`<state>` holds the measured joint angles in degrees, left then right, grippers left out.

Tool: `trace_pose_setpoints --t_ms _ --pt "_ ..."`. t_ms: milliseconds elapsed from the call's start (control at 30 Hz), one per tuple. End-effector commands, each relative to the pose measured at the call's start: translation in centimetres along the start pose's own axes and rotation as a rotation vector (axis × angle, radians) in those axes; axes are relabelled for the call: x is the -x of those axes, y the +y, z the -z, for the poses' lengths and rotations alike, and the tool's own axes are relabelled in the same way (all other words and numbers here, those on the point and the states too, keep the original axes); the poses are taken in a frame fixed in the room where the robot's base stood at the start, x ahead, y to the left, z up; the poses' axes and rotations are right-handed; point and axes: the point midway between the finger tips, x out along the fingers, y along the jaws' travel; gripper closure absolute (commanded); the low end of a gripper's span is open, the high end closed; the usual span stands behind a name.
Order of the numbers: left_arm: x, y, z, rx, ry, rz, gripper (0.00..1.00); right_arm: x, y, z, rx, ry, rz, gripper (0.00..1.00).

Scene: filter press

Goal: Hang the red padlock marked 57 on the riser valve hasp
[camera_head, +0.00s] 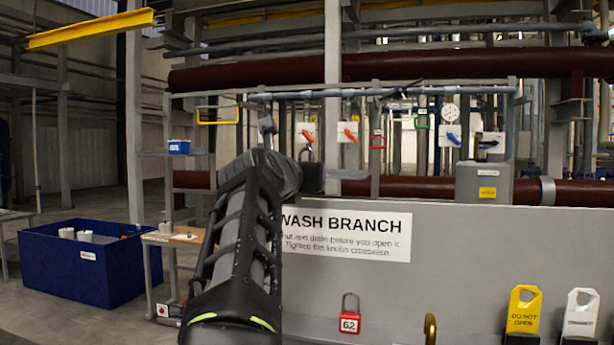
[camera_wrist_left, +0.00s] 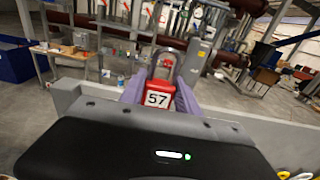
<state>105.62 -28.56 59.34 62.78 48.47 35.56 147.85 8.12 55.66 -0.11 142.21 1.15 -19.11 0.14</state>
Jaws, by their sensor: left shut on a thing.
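The red padlock marked 57 (camera_wrist_left: 158,97) is in the left wrist view, upright, with its grey shackle up. The two purple fingers of my left gripper (camera_wrist_left: 160,90) are shut on its sides. In the head view my left arm reaches up the middle towards the valves, and its wrist hides the padlock's body. My right gripper is not in view.
A grey panel with a WASH BRANCH sign (camera_head: 347,236) stands below the pipes. A blue bin (camera_head: 65,272) is at left.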

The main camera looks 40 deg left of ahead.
Motion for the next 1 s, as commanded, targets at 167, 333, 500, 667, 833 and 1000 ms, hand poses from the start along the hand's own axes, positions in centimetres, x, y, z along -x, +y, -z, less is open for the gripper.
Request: trace_pose_setpoints --t_ms 167,333,500,667,833,1000 --pt "0.0 0.1 -0.9 -0.002 -0.002 -0.001 1.0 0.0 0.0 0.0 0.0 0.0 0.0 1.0" --pt "0.1 0.1 -2.0 -0.002 -0.002 -0.002 1.0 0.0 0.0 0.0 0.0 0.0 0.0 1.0" --pt "0.1 0.1 -2.8 -0.001 -0.001 -0.002 1.0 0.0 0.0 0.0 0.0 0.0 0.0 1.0" --pt "0.2 0.1 -2.9 -0.001 -0.001 -0.001 1.0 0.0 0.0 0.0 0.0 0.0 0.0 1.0" --pt "0.2 0.0 -2.9 0.0 -0.001 -0.001 1.0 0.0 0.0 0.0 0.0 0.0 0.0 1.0" --pt "0.2 0.0 -2.9 0.0 -0.001 0.0 1.0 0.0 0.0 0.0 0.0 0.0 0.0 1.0"
